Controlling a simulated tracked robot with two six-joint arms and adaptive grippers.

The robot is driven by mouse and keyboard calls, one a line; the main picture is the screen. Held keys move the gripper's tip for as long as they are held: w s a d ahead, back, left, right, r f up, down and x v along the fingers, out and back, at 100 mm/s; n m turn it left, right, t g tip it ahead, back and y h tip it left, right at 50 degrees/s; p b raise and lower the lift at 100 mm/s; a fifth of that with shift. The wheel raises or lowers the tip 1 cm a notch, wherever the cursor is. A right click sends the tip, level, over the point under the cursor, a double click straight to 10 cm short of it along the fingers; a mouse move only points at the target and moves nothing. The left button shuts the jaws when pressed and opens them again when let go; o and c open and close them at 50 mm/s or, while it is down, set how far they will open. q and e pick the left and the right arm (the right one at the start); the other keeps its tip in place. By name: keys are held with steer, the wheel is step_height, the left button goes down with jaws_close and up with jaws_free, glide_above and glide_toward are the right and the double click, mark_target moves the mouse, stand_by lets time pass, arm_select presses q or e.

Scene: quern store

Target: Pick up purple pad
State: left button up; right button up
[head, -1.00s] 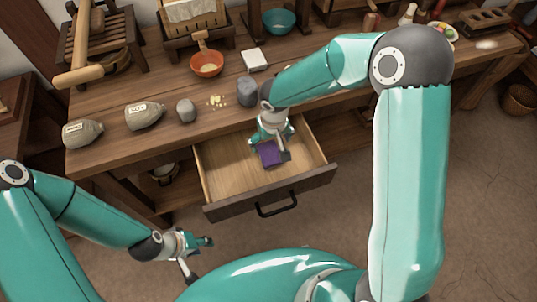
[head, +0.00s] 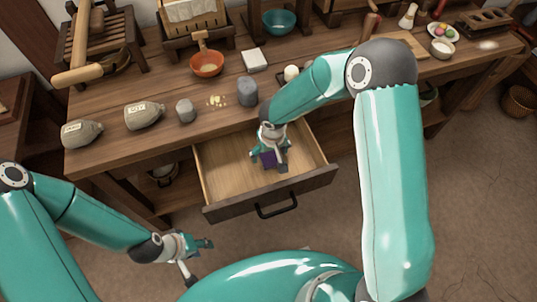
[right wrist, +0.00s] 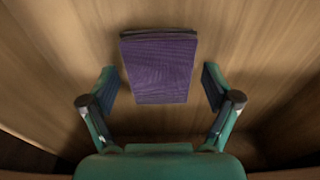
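The purple pad (right wrist: 160,70) lies flat on the wooden drawer floor in the right wrist view. It has a dark strip along its far edge. In the head view the pad (head: 267,160) is mostly hidden under my right gripper (head: 269,160). In the right wrist view my right gripper (right wrist: 160,95) is open, with one finger on each side of the pad and a gap on both sides. My left gripper (head: 197,258) is empty, low at the left of the head view, away from the drawer; its fingers look apart.
The open drawer (head: 225,180) has low walls and a dark front with a handle (head: 277,207). The table above holds sacks (head: 143,116), grey stones (head: 247,92), an orange bowl (head: 206,64) and a teal bowl (head: 279,21). The drawer's left part is bare.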

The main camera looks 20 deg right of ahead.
mark_target(270, 154)
steer(key=c, duration=0.9)
steer(key=shift+o, duration=0.2)
steer(key=shift+r, duration=0.1)
step_height(270, 154, up, 20)
steer(key=p, duration=0.2)
steer(key=shift+p, duration=0.4)
